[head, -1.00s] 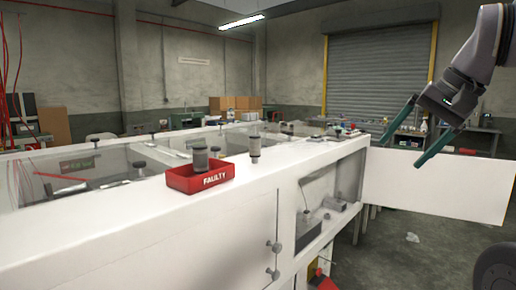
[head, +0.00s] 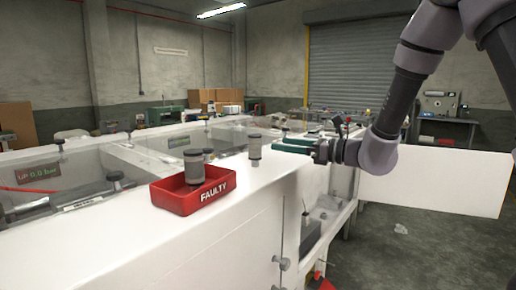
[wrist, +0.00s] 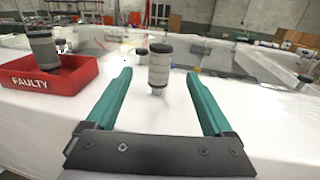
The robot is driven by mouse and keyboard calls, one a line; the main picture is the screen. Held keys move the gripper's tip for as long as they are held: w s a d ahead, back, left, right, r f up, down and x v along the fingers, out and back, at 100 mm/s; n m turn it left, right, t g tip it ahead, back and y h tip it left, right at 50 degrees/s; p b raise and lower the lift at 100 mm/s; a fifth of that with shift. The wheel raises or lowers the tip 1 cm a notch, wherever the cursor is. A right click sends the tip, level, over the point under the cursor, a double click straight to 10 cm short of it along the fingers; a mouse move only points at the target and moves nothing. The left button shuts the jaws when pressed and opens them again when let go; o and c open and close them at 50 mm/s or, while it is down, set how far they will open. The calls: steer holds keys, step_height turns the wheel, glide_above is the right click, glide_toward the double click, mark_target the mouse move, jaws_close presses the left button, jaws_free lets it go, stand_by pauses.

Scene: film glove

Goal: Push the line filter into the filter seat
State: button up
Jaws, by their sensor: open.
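A grey cylindrical filter with dark end caps (head: 255,150) stands upright on the white bench top, to the right of the red tray. In the wrist view the filter (wrist: 160,66) shows on a thin stem, ahead of and between my open fingers. The stem's seat cannot be made out clearly. My gripper (head: 279,144) is open, with green fingers pointing left toward the filter at about its height. The fingers do not visibly touch it. A second, similar filter (head: 194,166) stands in the red tray marked FAULTY (head: 205,196).
The white bench top (head: 120,235) is clear in front of the filter. Glass-covered bays with dark knobs (head: 115,177) lie behind and to the left. An open white door panel (head: 430,182) juts out at the right. A cabinet opening lies below the bench top.

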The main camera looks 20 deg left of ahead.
mark_target(255, 142)
steer(key=x, duration=0.4)
steer(key=shift+w+a, duration=0.1)
steer(key=shift+a, duration=0.3)
steer(key=shift+f+x, duration=0.15)
steer(key=shift+x, duration=1.2)
steer(key=shift+f+x, duration=0.15)
steer(key=shift+x, duration=1.25)
jaws_close()
